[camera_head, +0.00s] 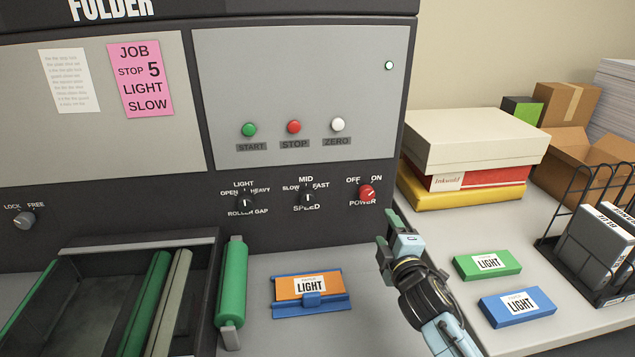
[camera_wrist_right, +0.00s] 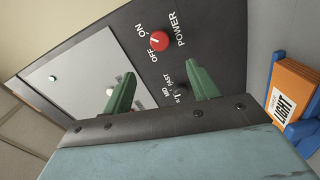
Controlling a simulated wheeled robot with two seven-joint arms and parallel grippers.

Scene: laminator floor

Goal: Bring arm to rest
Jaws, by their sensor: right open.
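My right gripper (camera_head: 386,248) is in front of the machine's lower right panel, below the red power knob (camera_head: 367,192). In the right wrist view its two green fingers (camera_wrist_right: 158,90) stand apart with nothing between them. The power knob also shows beyond the fingers in that view (camera_wrist_right: 159,41), apart from them. The folder machine (camera_head: 300,100) has a speed knob (camera_head: 308,198) and a roller gap knob (camera_head: 245,204). My left gripper is not in view.
An orange LIGHT pack (camera_head: 296,287) sits in a blue holder (camera_head: 312,308) beside a green roller (camera_head: 232,283). Green (camera_head: 465,268) and blue (camera_head: 500,312) LIGHT packs lie at right. A black wire rack (camera_head: 569,253) and stacked boxes (camera_head: 470,140) stand farther right.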

